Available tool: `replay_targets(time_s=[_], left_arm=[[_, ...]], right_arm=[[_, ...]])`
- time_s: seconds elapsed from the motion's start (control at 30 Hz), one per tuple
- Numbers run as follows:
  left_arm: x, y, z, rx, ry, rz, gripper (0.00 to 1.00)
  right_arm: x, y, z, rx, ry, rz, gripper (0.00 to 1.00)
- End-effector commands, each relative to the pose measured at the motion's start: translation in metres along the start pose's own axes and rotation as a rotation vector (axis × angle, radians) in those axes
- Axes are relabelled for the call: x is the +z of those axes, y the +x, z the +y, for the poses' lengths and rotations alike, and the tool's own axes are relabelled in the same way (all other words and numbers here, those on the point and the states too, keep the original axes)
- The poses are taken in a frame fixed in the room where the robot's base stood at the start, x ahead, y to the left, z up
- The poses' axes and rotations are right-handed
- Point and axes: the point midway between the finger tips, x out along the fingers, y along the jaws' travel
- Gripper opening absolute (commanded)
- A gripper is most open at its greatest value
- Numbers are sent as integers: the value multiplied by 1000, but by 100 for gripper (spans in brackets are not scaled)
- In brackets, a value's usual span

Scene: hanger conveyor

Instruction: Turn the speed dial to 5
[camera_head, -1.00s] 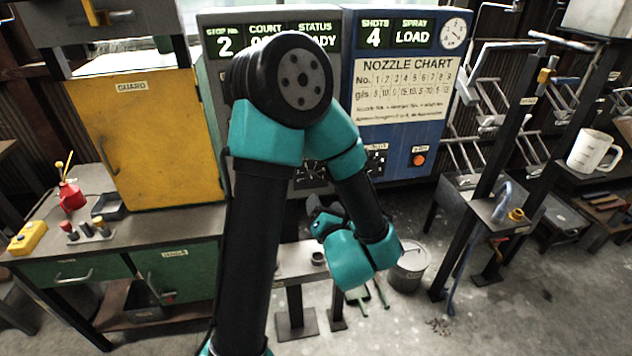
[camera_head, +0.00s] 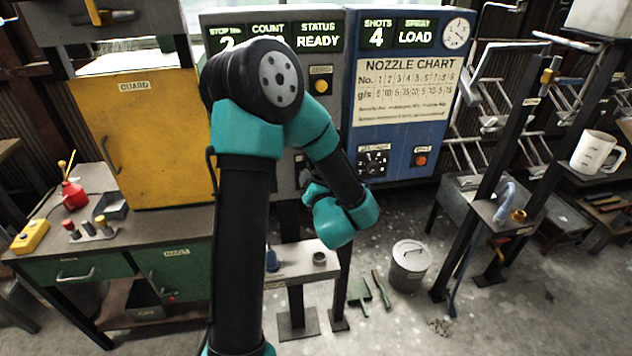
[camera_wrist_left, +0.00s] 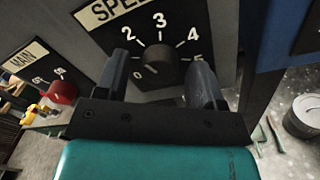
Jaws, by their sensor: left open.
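The speed dial (camera_wrist_left: 160,66) is a round dark knob on a black plate in the left wrist view. White numerals around it include 0, 2, 3, 4 and 5, and a label starting "SPE" is above. A small light mark on the knob seems to face lower left, toward 0. My left gripper (camera_wrist_left: 161,62) is open, with one finger on each side of the knob. Gaps show between fingers and knob; I cannot tell the depth. In the head view my left gripper (camera_head: 311,188) is at the grey panel, mostly hidden by my wrist, and the speed dial is hidden.
A red main switch knob (camera_wrist_left: 62,92) is left of the dial in the wrist view. The blue cabinet (camera_head: 400,170) carries another dial (camera_head: 373,161) and an orange-red button (camera_head: 421,160). A small stand (camera_head: 290,268) is below my gripper. A lidded bucket (camera_head: 409,266) stands on the floor.

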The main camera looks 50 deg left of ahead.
Motion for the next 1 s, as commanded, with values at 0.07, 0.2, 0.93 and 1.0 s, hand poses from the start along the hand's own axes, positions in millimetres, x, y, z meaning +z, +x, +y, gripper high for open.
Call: replay_targets(time_s=[0.07,0.2,0.93,1.0], left_arm=[[0,0,0,0,0,0,62],[0,0,0,0,0,0,52],[0,-1,0,1,30,-1,13],[0,-1,0,2,50,-2,13]], right_arm=[[0,0,0,0,0,0,0],[0,0,0,0,0,0,0],[0,0,0,0,0,0,0],[0,0,0,0,0,0,0]])
